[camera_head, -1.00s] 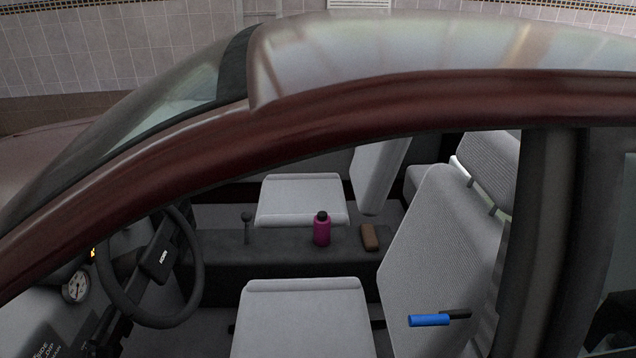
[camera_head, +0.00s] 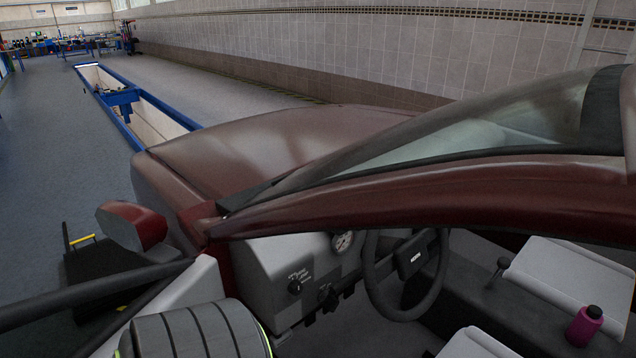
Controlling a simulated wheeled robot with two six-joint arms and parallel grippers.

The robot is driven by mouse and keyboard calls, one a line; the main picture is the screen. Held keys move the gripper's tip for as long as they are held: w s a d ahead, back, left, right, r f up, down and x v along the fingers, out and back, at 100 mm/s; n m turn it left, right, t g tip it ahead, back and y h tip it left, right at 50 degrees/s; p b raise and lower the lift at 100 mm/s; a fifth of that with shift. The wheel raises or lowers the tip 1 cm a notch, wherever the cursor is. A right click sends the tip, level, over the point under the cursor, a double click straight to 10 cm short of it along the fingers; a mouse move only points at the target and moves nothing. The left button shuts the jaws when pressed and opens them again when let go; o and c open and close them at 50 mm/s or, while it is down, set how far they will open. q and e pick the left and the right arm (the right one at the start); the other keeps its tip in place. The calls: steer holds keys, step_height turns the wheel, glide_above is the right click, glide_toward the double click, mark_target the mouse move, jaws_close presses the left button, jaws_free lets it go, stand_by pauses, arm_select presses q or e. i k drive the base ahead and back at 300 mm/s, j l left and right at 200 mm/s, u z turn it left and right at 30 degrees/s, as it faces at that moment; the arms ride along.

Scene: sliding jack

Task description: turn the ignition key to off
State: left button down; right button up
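The car's grey dashboard (camera_head: 290,258) shows low in the middle of the view, left of the black steering wheel (camera_head: 408,268). A small dark knob (camera_head: 295,286) with white lettering sits on its face. A second dark knob-like part (camera_head: 327,296) is lower and to the right. Both are too small for me to tell which, if either, is the ignition key, or how it is turned. Neither of my grippers is in view.
The dark red windscreen pillar (camera_head: 440,200) crosses above the dashboard. A red side mirror (camera_head: 135,226) stands out at left. A pink bottle (camera_head: 583,328) stands near the light seats at right. A blue-edged pit (camera_head: 130,105) lies in the floor beyond the bonnet.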

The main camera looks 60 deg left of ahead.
mark_target(331, 302)
steer(key=u, duration=1.5)
